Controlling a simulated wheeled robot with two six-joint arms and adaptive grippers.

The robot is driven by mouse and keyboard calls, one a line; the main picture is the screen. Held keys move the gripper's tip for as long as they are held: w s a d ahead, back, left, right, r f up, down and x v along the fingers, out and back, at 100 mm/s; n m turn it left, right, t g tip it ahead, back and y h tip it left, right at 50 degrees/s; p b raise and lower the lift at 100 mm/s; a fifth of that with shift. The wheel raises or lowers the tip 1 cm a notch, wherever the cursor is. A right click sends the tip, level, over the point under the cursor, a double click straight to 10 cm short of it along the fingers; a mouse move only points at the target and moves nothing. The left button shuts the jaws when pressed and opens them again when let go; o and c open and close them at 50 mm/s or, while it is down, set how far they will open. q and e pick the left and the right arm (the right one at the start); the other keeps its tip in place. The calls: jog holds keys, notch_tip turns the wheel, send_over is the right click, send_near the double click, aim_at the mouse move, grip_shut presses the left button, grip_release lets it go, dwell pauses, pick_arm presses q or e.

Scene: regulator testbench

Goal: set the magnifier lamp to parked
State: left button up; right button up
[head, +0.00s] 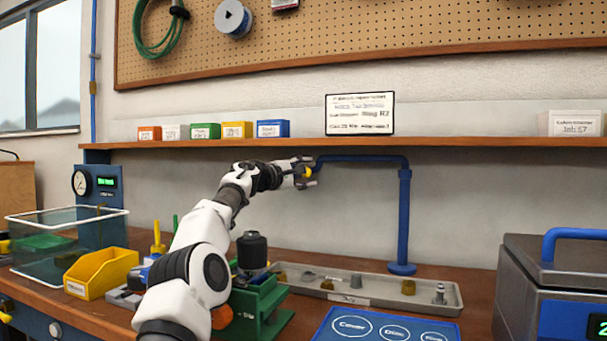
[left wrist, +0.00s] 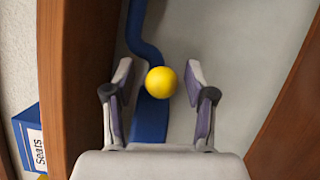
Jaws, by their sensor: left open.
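The magnifier lamp (head: 404,225) is a blue post on a round base at the back of the bench. Its blue arm runs left from the top of the post toward my left gripper (head: 306,174). A yellow ball knob (head: 308,173) shows at the gripper's fingers. In the left wrist view the knob (left wrist: 161,81) sits between the two open fingers of the left gripper (left wrist: 158,75), with a gap on each side. The blue lamp arm (left wrist: 143,45) passes behind it. The lamp's head is not clearly seen. My right gripper is not in view.
A wooden shelf (head: 450,142) with small coloured boxes runs close behind the left gripper. Below are a grey parts tray (head: 340,297), a green fixture (head: 262,308), a yellow bin (head: 100,272) and a blue mat (head: 385,312). A grey machine (head: 530,290) stands at right.

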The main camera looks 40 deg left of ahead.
pick_arm(q)
jog(key=shift+s+a, duration=0.1)
jog(key=shift+s+a, duration=0.15)
jog(key=shift+s, duration=0.45)
jog(key=s, duration=0.6)
jog(key=shift+f, duration=0.2)
